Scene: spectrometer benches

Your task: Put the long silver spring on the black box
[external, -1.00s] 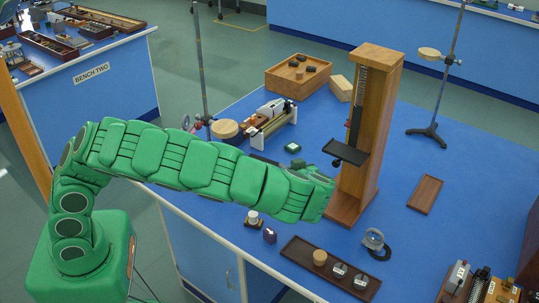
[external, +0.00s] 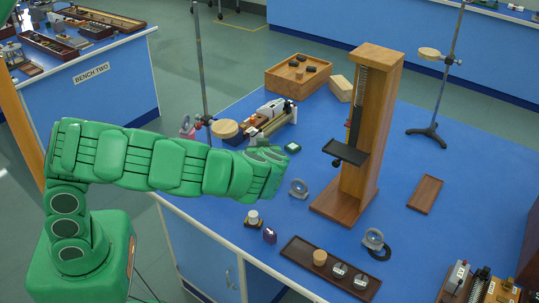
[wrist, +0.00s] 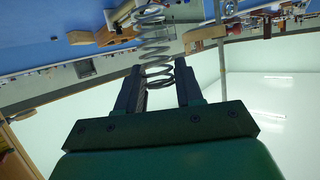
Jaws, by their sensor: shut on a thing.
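In the wrist view my gripper (wrist: 160,70) is shut on the long silver spring (wrist: 154,45), an open wire coil. The spring sits between the two dark fingers and extends out beyond their tips. In the external view the end of my green arm (external: 265,165) is over the bench's near left edge, left of the wooden stand; neither the fingers nor the spring can be made out there. I cannot pick out the black box for certain in either view; part of the bench is hidden behind my arm.
A tall wooden stand (external: 371,130) with a small black shelf (external: 345,151) rises right of my arm. Rod stands (external: 202,70) and (external: 441,90) rise behind. A brown tray (external: 300,251) lies in front. The bench's right-middle is mostly clear.

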